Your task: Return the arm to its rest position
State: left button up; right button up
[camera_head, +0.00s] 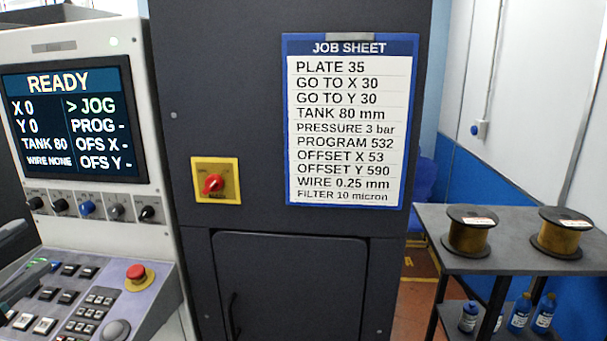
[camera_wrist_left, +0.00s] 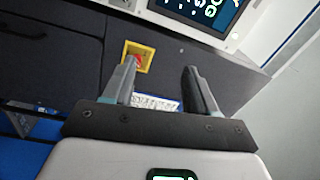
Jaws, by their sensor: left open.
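My left gripper (camera_head: 38,252) shows only in part at the left edge of the head view, in front of the machine's control panel. In the left wrist view my left gripper (camera_wrist_left: 160,72) has its two dark grey fingers spread apart. Nothing is held between them. Past the fingers in that view are the dark cabinet front and the yellow-plated red switch (camera_wrist_left: 137,58). My right gripper is in neither view.
The control panel has a READY screen (camera_head: 73,122), a row of knobs and a red emergency button (camera_head: 136,272). A job sheet (camera_head: 349,120) hangs on the dark cabinet. At right, a dark shelf (camera_head: 510,252) carries two wire spools (camera_head: 468,232) (camera_head: 561,234), with bottles below.

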pick_arm(q)
jog(key=w+d+f+n+g+h+b, duration=0.1)
jog(key=w+d+f+g+h, duration=0.15)
jog(key=w+f, duration=0.45)
jog(key=w+d+f+g+h+b, duration=0.15)
jog(key=d+f, duration=0.25)
jog(key=f, duration=0.8)
jog(key=w+d+f+n+g+b, duration=0.15)
jog(key=d+f, duration=0.35)
jog(key=f, duration=0.6)
jog(key=w+d+f+n+g+b, duration=0.1)
jog(key=d+f+n+g, duration=0.2)
jog(key=f, duration=0.8)
jog(key=s+d+f+n+g+b, duration=0.1)
jog(key=s+d+f+n+g, duration=0.15)
jog(key=s+d+f, duration=0.45)
jog(key=s+d+f+n+g+b, duration=0.1)
jog(key=s+d+f+n+g, duration=0.15)
jog(key=f, duration=0.95)
jog(key=s+f+n+g, duration=0.2)
jog(key=s+f+n, duration=0.2)
jog(key=s, duration=0.3)
jog(key=s+f+n+g+y, duration=0.1)
jog(key=s+f+n+g, duration=0.1)
jog(key=s, duration=0.4)
jog(key=shift+s+d+f+n+g+y, duration=0.35)
jog(key=shift+f+n, duration=0.5)
jog(key=shift+n, duration=0.4)
